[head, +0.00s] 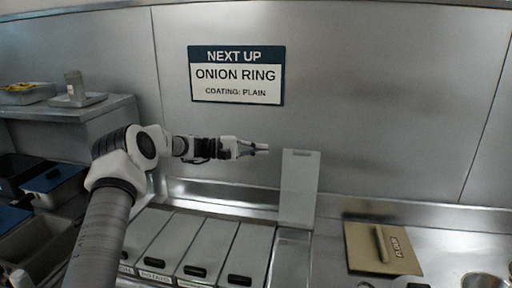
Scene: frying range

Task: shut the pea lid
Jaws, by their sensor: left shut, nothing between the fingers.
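A pale flat lid (298,190) stands upright, open, at the right end of a row of lidded bins. No pea label can be read on it, so I cannot tell from print that it is the pea lid. My left gripper (267,149) is shut and empty. It is in the air just left of the raised lid's upper part, pointing right, with a small gap showing between them in the picture. My right gripper is not in view.
Several shut grey lids (208,248) with black handles lie left of the upright one. A tan lid (362,254) with a handle lies on the steel counter to the right. A shelf (100,124) with trays is at the left. A sign (237,75) hangs on the back wall.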

